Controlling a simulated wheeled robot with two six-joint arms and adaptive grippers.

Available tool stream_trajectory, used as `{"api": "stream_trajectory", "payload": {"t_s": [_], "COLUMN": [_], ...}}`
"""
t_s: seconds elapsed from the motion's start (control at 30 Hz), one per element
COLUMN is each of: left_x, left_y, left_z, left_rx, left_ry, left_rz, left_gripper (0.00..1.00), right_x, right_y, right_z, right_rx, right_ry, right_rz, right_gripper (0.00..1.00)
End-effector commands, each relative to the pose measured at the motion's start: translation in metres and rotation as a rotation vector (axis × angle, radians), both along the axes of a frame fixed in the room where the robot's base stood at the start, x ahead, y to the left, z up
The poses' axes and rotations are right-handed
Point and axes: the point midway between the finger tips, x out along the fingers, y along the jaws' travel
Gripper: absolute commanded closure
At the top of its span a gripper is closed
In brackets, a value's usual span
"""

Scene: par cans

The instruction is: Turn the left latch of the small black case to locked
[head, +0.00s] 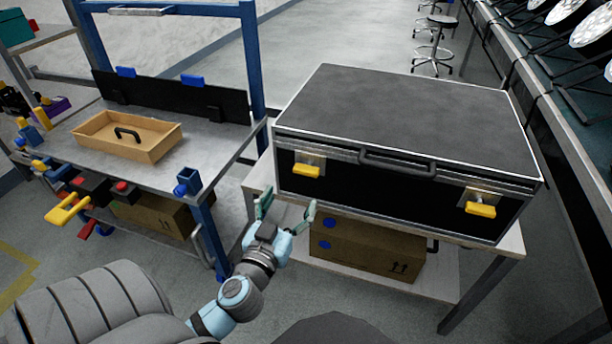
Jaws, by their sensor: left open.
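The black case (400,110) with silver edges lies closed on a light table at the right. Its left latch (306,169) is a yellow tab on a silver plate on the front face, and the tab lies roughly level. The right latch (480,208) has a similar yellow tab. A dark handle (397,163) sits between them. My left gripper (287,208) is open and empty, with its fingers pointing up, below and a little left of the left latch, apart from it. My right gripper is not in view.
A workbench at the left holds a shallow cardboard tray (155,150) and has a blue post (252,60). Red and yellow clamps (66,209) stick out from its front.

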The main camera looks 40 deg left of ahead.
Motion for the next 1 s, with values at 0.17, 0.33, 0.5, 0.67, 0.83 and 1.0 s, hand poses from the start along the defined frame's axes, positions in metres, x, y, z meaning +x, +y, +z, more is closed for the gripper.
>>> {"api": "stream_trajectory", "payload": {"t_s": [0.17,0.33,0.5,0.67,0.83,1.0], "left_x": [0.052,0.088,0.105,0.108,0.108,0.108], "left_y": [0.017,0.03,0.036,0.037,0.036,0.036], "left_z": [0.004,0.001,0.001,0.001,0.001,0.001], "left_rx": [0.003,0.001,0.001,0.0,0.0,0.0], "left_ry": [-0.002,0.0,0.003,0.002,0.002,0.002], "left_rz": [0.0,-0.001,-0.002,-0.002,-0.003,-0.003], "left_gripper": [0.27,0.27,0.27,0.27,0.35,0.62], "right_x": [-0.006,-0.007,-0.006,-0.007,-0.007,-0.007], "right_y": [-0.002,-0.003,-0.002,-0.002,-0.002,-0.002], "right_z": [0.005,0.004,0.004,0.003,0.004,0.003], "right_rx": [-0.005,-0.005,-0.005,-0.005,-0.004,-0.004], "right_ry": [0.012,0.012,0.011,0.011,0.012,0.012], "right_rz": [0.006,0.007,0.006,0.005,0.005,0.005], "right_gripper": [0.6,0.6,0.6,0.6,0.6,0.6]}}
